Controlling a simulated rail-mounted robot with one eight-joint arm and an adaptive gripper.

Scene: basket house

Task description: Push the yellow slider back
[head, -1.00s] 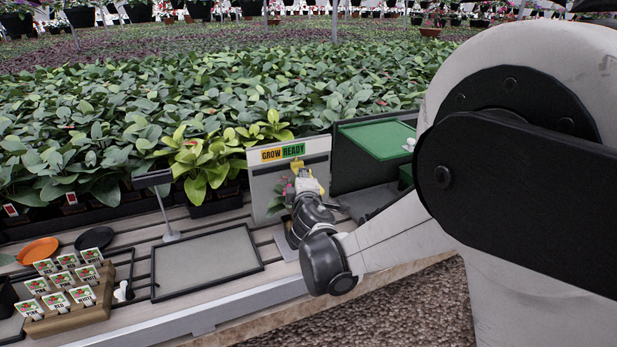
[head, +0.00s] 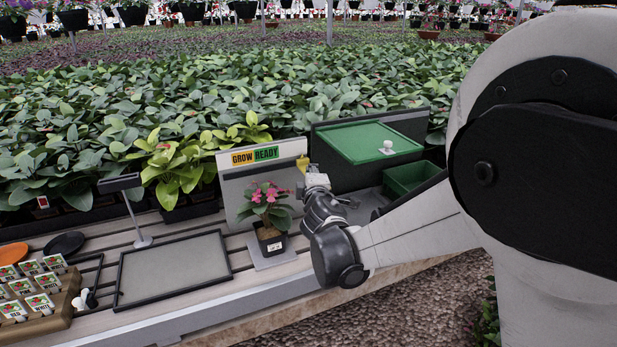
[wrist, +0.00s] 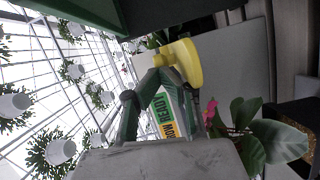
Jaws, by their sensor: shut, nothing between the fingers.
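The yellow slider (head: 303,163) is at the right edge of the upright grey board (head: 235,190), right of its GROW READY label (head: 255,155). In the wrist view the slider (wrist: 185,62) is a large yellow piece just beyond my fingertips. My gripper (head: 313,178) is beside the board's right edge, close to the slider and slightly below it. In the wrist view my gripper (wrist: 157,75) is shut and empty, its tips at or very near the slider; I cannot tell whether they touch. Part of the slider's mount is hidden.
A potted pink-flowered plant (head: 270,215) stands before the board, left of my gripper. A green panel (head: 365,142) with a white knob and a green bin (head: 408,177) are to the right. An empty black-rimmed tray (head: 120,300) lies left. Dense foliage fills the back.

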